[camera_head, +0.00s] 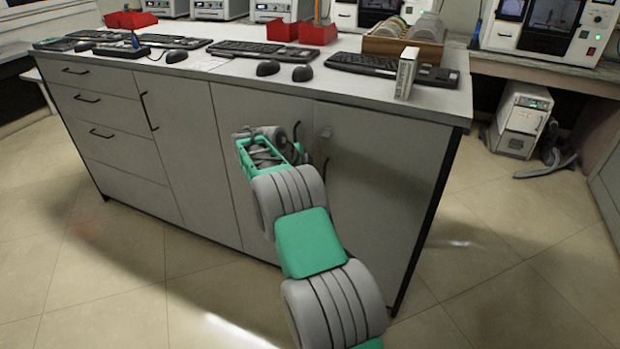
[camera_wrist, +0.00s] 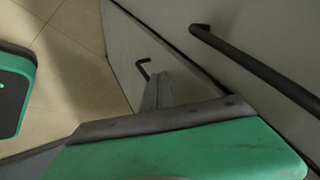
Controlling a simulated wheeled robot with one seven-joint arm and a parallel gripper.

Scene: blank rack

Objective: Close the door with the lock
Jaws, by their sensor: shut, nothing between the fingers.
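The grey cabinet has a left door (camera_head: 235,205) and a right door (camera_head: 375,190) in its front. In the wrist view, the fingers of my gripper (camera_wrist: 156,90) are together and empty. A hooked dark handle (camera_wrist: 144,66) shows just beyond the fingertips, on a pale panel. A long dark bar handle (camera_wrist: 255,65) runs along the right. I cannot make out a lock. I cannot tell whether the fingers touch the door.
Keyboards, mice and red bins (camera_head: 317,33) stand on the countertop (camera_head: 215,68) above the doors. Drawers (camera_head: 100,130) fill the cabinet's left part. A white machine (camera_head: 520,120) stands at the back right.

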